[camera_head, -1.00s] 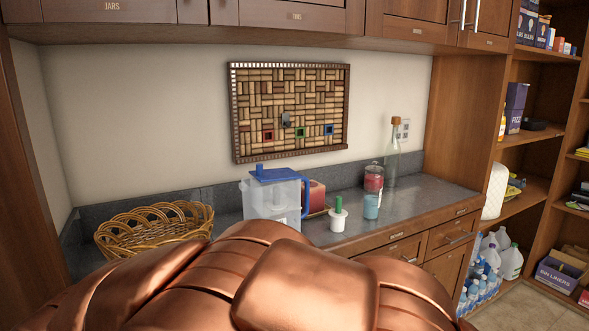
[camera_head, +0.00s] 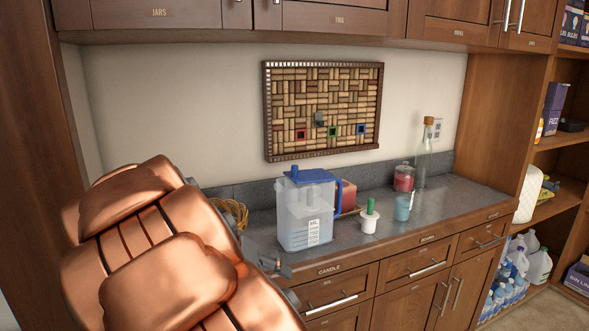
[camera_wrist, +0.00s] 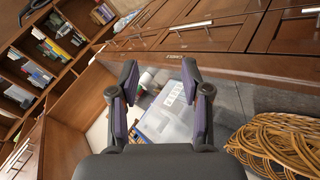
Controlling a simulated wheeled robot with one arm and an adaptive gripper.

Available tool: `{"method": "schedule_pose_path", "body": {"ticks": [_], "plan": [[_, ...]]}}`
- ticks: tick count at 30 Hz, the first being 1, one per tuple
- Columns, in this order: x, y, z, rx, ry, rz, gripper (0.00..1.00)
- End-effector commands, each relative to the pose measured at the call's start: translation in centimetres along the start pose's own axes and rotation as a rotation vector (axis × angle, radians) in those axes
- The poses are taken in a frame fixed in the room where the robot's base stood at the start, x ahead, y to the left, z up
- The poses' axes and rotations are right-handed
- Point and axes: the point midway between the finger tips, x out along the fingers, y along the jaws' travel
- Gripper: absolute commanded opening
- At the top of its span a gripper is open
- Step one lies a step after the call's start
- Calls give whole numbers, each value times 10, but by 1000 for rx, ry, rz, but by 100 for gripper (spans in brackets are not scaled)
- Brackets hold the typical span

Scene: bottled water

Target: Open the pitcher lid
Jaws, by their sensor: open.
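The clear pitcher (camera_head: 304,222) stands upright on the grey counter. Its blue lid (camera_head: 307,176) sits on top, and a blue handle (camera_head: 338,196) is at its right side. In the wrist view the pitcher (camera_wrist: 176,122) shows between and beyond the two fingers. My gripper (camera_wrist: 160,85) is open with nothing between its fingers. In the head view my copper-coloured arm is at the lower left, and part of my gripper (camera_head: 270,262) shows just left of the pitcher, apart from the lid. The fingertips are not clear there.
A white container with a green top (camera_head: 370,217), a blue cup (camera_head: 403,208), a red jar (camera_head: 404,178) and a tall bottle (camera_head: 423,155) stand right of the pitcher. A wicker basket (camera_wrist: 276,146) lies on its other side. Cabinets hang above.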

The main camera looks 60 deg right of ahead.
Motion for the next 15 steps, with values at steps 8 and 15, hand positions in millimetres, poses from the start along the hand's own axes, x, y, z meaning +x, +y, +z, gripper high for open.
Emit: {"method": "schedule_pose_path", "body": {"ticks": [8, 15], "plan": [[0, 24, -122, 363, 226, 222, 48], [-1, 23, -213, 617, 474, 308, 48]]}}
